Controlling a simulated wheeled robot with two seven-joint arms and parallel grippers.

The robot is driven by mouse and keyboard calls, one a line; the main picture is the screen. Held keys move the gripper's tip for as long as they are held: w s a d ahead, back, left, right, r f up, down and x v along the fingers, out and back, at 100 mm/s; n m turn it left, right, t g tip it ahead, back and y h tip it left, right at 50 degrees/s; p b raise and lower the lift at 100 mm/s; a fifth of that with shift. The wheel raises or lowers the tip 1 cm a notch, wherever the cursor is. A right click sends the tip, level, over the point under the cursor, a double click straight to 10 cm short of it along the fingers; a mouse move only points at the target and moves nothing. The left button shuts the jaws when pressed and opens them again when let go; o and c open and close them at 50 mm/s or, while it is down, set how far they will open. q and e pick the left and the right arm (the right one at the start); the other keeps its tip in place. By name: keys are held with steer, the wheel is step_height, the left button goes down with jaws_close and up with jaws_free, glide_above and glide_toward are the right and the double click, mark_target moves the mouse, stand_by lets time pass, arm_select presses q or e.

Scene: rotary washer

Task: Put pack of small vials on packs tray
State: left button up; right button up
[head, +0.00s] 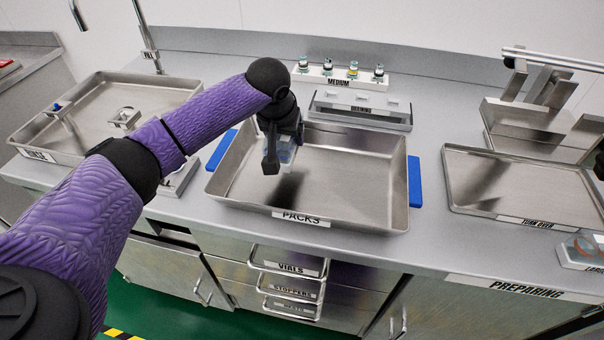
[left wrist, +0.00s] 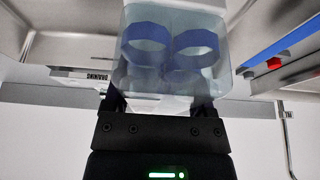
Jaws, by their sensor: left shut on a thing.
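My left gripper (head: 278,157) reaches in from the left in the head view and hangs over the left part of the packs tray. It is shut on the pack of small vials (head: 288,150), a clear bluish box. In the left wrist view the pack (left wrist: 172,70) fills the top middle, with blue rings of vials showing through its wall. The packs tray (head: 345,190) is a metal tray with blue side handles and a PACKS label. A dark shadow lies on its floor below the gripper. The pack appears above the tray floor. My right gripper is not in view.
A larger metal tray (head: 85,90) stands at the left. The TURN OVER tray (head: 520,185) is at the right. Behind the packs tray are a metal rack (head: 360,112) and a MEDIUM holder (head: 340,78) with several bottles. The packs tray's right half is empty.

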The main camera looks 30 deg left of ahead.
mark_target(287, 175)
arm_select(q)
step_height(287, 175, down, 7)
steer(key=shift+r+b, duration=0.1)
steer(key=shift+b, duration=1.05)
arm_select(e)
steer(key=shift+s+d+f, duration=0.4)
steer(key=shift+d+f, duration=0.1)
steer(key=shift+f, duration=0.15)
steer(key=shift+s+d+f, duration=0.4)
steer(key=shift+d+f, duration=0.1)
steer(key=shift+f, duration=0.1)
arm_select(q)
steer(key=shift+f, duration=0.25)
steer(key=o, duration=1.3)
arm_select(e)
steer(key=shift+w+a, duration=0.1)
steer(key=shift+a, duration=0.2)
